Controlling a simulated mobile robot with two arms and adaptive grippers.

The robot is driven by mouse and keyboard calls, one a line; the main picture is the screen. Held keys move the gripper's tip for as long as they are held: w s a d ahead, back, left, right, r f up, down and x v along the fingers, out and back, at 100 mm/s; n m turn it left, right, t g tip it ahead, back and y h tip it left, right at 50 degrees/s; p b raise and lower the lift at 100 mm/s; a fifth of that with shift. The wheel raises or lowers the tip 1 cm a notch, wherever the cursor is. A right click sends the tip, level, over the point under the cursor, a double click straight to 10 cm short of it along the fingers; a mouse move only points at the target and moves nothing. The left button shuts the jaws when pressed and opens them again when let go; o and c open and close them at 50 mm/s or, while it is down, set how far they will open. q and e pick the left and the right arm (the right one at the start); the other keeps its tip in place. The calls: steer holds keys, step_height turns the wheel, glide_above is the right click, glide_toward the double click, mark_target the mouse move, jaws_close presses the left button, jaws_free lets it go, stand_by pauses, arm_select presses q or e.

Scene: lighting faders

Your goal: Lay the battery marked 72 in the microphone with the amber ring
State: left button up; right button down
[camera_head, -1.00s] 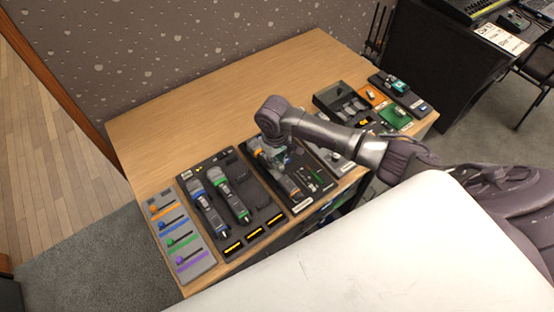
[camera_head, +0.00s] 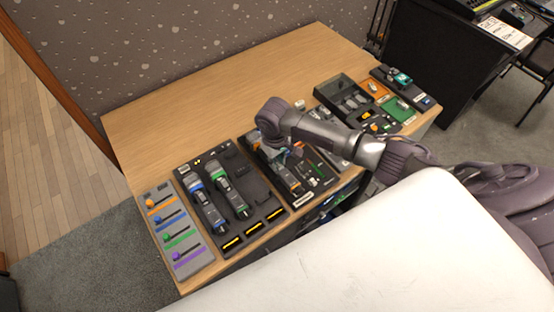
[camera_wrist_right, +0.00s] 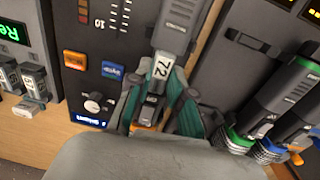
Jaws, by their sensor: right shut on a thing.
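The battery marked 72 (camera_wrist_right: 160,70) is between the fingers of my right gripper (camera_wrist_right: 165,92) in the right wrist view. The gripper is shut on it. The battery is at the grey body of a microphone (camera_wrist_right: 177,25); I cannot tell whether it touches or rests in it. A bit of amber (camera_wrist_right: 145,127) shows below the fingers, the ring itself mostly hidden. In the head view my right gripper (camera_head: 275,148) is over the microphone (camera_head: 289,178) on the middle dark panel, covering its upper end. My left gripper is not in view.
A dark charging tray (camera_head: 262,208) holds microphones with a blue ring (camera_head: 196,185) and a green ring (camera_head: 219,174). A grey fader panel (camera_head: 160,262) stands at the left end. Trays with small parts (camera_head: 400,108) are at the right. The back of the table (camera_head: 200,100) is clear.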

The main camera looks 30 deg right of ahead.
steer(key=shift+p, duration=0.35)
steer(key=shift+f, duration=0.5)
stand_by(0.7)
steer(key=c, duration=1)
jaws_free()
steer(key=c, duration=0.4)
step_height(320, 180, up, 6)
steer(key=p, duration=0.6)
steer(key=shift+p, duration=0.35)
